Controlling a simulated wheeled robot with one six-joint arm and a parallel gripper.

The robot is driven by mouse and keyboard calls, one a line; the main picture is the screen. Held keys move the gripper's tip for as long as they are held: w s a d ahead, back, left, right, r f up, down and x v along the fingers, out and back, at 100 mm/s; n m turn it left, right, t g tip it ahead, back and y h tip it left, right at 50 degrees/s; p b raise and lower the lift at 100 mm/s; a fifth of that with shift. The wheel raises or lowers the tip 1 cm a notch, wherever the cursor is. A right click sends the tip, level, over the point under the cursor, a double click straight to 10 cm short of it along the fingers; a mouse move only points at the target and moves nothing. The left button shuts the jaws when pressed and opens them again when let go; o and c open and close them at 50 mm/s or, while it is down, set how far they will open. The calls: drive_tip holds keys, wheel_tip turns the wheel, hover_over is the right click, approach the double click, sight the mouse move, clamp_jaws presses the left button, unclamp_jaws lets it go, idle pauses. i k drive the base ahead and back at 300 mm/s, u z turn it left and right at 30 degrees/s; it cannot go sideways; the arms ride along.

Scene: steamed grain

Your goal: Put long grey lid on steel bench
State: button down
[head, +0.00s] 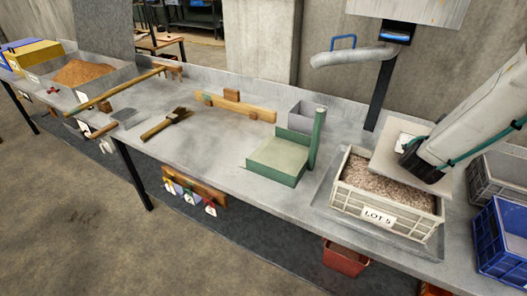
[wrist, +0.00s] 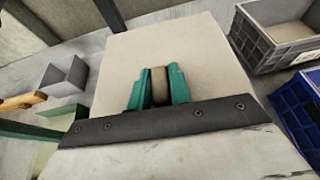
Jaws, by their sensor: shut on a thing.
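The long grey lid (head: 385,158) is a flat pale board above the back right part of the grain crate marked LOT 5 (head: 343,200). I cannot tell whether it touches the crate. In the wrist view the lid (wrist: 190,40) fills the middle. My gripper (wrist: 158,88) has green fingers shut on the lid's brown upright grip. In the head view my arm hides the fingers and part of the lid. The steel bench (head: 225,155) runs from the far left to the right front. Brown grain shows in the uncovered part of the crate.
A blue crate (head: 500,235) and a grey crate (head: 485,175) are at the right. A brush (head: 165,124) lies left; bare bench lies between.

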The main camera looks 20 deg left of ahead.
sight(220, 137)
drive_tip(key=u, duration=0.35)
drive_tip(key=k, duration=0.75)
drive_tip(key=u, duration=1.25)
drive_tip(key=i, duration=1.5)
drive_tip(key=z, duration=0.75)
drive_tip(key=i, duration=0.6)
drive_tip(key=z, duration=0.6)
